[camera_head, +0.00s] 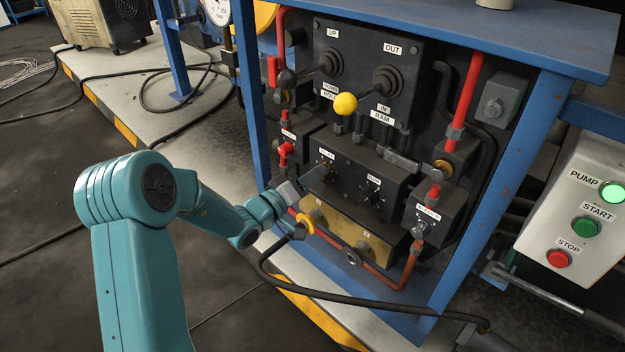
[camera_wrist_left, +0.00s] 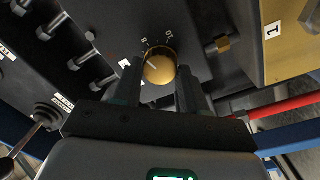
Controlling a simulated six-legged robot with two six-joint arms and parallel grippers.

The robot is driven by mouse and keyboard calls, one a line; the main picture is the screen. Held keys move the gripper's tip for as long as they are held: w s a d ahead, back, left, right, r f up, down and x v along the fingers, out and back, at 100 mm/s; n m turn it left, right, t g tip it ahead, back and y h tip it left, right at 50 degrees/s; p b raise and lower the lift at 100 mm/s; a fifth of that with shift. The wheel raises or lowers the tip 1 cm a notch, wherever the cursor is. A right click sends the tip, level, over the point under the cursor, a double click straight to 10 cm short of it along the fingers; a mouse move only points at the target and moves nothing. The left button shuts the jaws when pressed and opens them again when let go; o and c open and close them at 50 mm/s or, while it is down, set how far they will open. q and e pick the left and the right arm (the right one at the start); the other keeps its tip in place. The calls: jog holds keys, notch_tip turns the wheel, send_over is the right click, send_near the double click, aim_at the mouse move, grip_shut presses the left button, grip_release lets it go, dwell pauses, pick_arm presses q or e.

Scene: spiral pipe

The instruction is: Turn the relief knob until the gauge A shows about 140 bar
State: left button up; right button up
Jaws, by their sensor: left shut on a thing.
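My left gripper (camera_head: 312,181) reaches the dark valve block (camera_head: 365,165) under the lever panel. In the left wrist view, its two dark fingers (camera_wrist_left: 159,86) stand on either side of a round brass knob (camera_wrist_left: 160,65) and are shut on it. A scale with numerals and a pale pointer mark show around the knob. In the head view the gripper hides the knob, and the small label above is too small to read surely. A white gauge (camera_head: 217,10) is cut off at the top left; its letter and reading are not clear. My right gripper is not in view.
Two levers, one with a yellow ball (camera_head: 345,104), stand above the block. Red pipes (camera_head: 466,88) and blue frame posts (camera_head: 493,210) surround it. A black hose (camera_head: 370,302) runs below. A pump box (camera_head: 580,215) with a lit green lamp stands at right.

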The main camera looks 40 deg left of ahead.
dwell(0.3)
pick_arm(q)
jog(key=o, duration=1.1)
jog(key=shift+c, duration=0.2)
jog(key=v, duration=1.6)
jog(key=shift+s, duration=0.15)
